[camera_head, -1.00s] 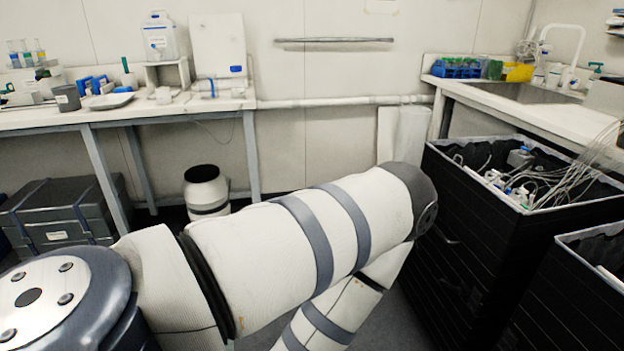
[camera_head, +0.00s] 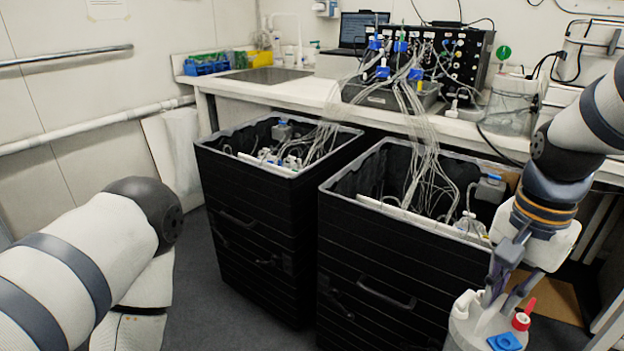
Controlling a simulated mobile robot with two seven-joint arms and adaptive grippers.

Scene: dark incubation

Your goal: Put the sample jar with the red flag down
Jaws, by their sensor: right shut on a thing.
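The sample jar with the red flag (camera_head: 475,338) is at the bottom right of the head view. It is whitish, with a red cap, a small red flag and a blue patch on top; its lower part is cut off by the picture edge. My right gripper (camera_head: 502,292) reaches down from the right and is shut on the top of this jar. What is under the jar is out of view. My left arm shows at the lower left, but its gripper is not in view.
Two black crates, left (camera_head: 250,235) and right (camera_head: 375,255), stand open on the floor with tubes and jars inside. Behind them a white bench (camera_head: 290,92) bears a black tubing unit (camera_head: 455,60), a laptop (camera_head: 360,28) and a green-flagged vessel (camera_head: 510,105). Floor shows left of the crates.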

